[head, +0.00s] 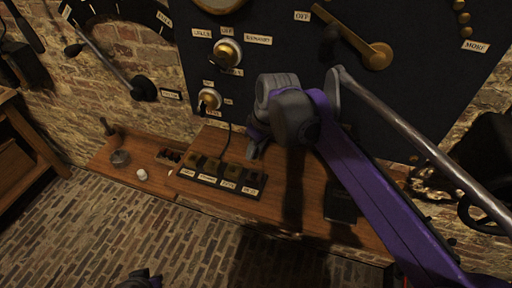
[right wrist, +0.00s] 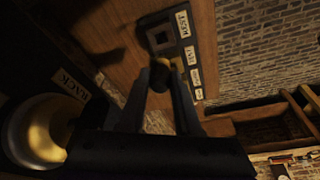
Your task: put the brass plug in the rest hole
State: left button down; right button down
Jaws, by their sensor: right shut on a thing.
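My right gripper (right wrist: 166,68) is shut on a small brass piece, taken to be the brass plug (right wrist: 178,65), which shows at the fingertips. In the head view my right gripper (head: 254,152) hangs just above the right end of the labelled block (head: 213,182); the plug is hidden there. In the right wrist view the square pad with the dark rest hole (right wrist: 160,38) lies beside the REST label (right wrist: 182,23), beyond the fingertips. The plug appears apart from it. A dark purple end, probably my left gripper (head: 140,279), shows at the bottom edge; its jaws are unclear.
A dark wall panel (head: 275,75) with brass knobs and a lever stands behind the wooden shelf (head: 290,205). A dark cord (head: 229,135) hangs from a brass fitting towards the block.

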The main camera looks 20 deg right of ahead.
aim_at(257, 160)
jog(key=shift+f, duration=0.15)
jog(key=shift+f+b, duration=0.6)
notch_tip(257, 160, down, 3)
jog(key=b, duration=0.2)
jog(key=shift+f+b, duration=0.15)
jog(key=shift+b, duration=0.2)
jog(key=shift+f, duration=0.6)
jog(key=shift+f+b, duration=0.4)
jog(key=shift+f, duration=0.35)
dwell(0.3)
jog(key=c, duration=0.5)
grip_release()
